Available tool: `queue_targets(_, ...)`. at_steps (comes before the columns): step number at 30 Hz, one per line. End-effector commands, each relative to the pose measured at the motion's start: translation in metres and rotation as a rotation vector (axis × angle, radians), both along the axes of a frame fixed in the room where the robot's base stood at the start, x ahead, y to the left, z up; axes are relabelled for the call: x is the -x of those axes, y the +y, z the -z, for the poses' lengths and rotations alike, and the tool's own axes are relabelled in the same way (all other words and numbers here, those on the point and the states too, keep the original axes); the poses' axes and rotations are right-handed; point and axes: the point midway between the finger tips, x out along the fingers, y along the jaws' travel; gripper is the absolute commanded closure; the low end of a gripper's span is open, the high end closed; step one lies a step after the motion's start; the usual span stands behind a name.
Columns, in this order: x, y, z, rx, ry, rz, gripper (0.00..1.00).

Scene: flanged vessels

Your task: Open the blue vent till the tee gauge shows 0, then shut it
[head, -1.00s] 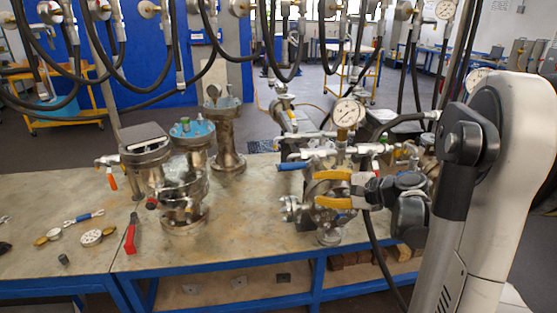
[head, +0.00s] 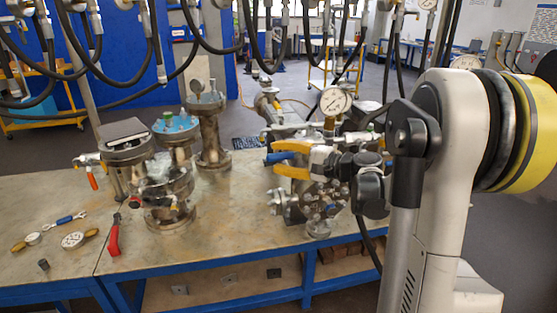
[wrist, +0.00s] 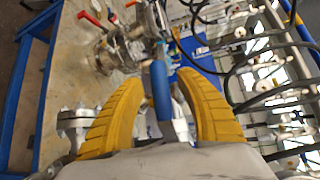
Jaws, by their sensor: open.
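The blue vent handle (head: 276,158) is on the piping of the flanged vessel at the right of the bench. In the wrist view the blue handle (wrist: 161,92) lies lengthwise between my two yellow fingers, with visible gaps on both sides. My gripper (head: 274,157) is open around the handle; it also shows in the wrist view (wrist: 160,80). The tee gauge (head: 334,100) is a white round dial above the piping, upright and facing the head camera. Its needle is too small to read surely. The valve body behind my fingers is partly hidden.
Other flanged vessels (head: 208,128) stand at the bench's middle and left. A red-handled tool (head: 114,236), a wrench and loose gauges (head: 73,240) lie at the bench's left front. Black hoses (head: 160,60) hang above. The bench front is mostly clear.

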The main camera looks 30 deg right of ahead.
Motion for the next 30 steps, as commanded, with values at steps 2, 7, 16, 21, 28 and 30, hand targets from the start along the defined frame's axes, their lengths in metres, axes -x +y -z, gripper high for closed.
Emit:
queue_targets(2,-0.0011,0.0007,0.0001,0.000,0.000,0.000,0.58)
queue_targets(7,-0.0010,0.0005,-0.0002,0.000,0.000,0.000,0.58)
queue_targets(16,-0.0010,0.0004,-0.0002,0.000,0.000,0.000,1.00)
queue_targets(21,-0.0011,0.0003,-0.0002,0.002,0.000,0.001,1.00)
queue_targets(28,-0.0012,0.0005,0.0020,0.041,0.011,0.001,1.00)
queue_targets(30,-0.0012,0.0005,0.0040,0.070,0.019,0.001,1.00)
